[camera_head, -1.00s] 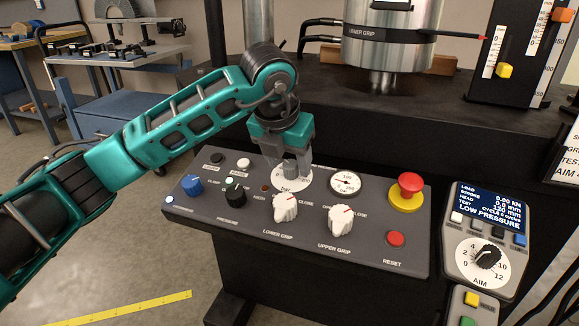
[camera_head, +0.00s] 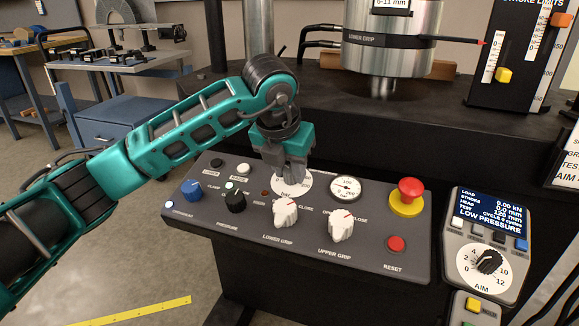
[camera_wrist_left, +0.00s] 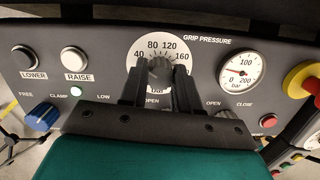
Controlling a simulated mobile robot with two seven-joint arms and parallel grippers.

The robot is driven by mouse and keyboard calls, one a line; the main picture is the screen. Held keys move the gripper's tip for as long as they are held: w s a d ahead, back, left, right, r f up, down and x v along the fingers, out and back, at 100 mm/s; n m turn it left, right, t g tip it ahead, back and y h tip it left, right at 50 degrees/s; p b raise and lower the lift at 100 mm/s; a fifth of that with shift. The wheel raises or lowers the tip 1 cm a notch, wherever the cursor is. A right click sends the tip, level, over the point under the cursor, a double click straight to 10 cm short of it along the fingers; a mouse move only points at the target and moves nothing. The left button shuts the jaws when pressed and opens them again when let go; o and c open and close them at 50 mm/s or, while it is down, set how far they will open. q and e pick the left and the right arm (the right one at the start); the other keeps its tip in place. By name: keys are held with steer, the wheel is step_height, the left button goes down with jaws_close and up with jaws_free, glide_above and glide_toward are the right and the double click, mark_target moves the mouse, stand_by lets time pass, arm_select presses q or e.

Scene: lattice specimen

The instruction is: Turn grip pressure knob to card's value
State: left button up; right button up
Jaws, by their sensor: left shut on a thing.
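The grip pressure knob (camera_wrist_left: 160,70) is a dark ribbed knob on a white round dial (camera_wrist_left: 150,46) marked 40, 80, 120, 160 in the left wrist view. My left gripper (camera_wrist_left: 159,82) is shut on the knob, one finger on each side. In the head view my left gripper (camera_head: 291,172) covers the knob and part of the dial (camera_head: 306,184). The knob's pointer is hard to make out. A card (camera_head: 567,155) at the right edge is cut off, and its value cannot be read. My right gripper is not in view.
Near the knob are a pressure gauge (camera_head: 345,188), white lower grip (camera_head: 285,211) and upper grip (camera_head: 340,226) knobs, a black knob (camera_head: 235,200), a blue knob (camera_head: 191,189) and a red emergency button (camera_head: 408,195). A handset (camera_head: 487,245) reads LOW PRESSURE.

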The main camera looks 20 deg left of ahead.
arm_select(q)
steer(key=shift+m, duration=0.3)
steer(key=m, duration=0.3)
steer(key=shift+a+r+m+p, duration=0.1)
steer(key=shift+m+p, duration=0.2)
steer(key=shift+m, duration=0.1)
steer(key=m, duration=0.3)
steer(key=shift+m+g+h+p, duration=0.3)
steer(key=shift+h, duration=0.1)
steer(key=m, duration=0.2)
steer(key=shift+m, duration=0.3)
steer(key=m+p, duration=0.1)
steer(key=m, duration=0.2)
steer(key=shift+w+g, duration=0.1)
steer(key=shift+g, duration=0.2)
steer(key=shift+m+p, duration=0.3)
steer(key=shift+m, duration=0.9)
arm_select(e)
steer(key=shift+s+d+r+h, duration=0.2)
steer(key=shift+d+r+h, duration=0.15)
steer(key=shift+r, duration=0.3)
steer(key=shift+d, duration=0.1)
arm_select(q)
steer(key=o, duration=1.1)
steer(key=shift+c, duration=0.2)
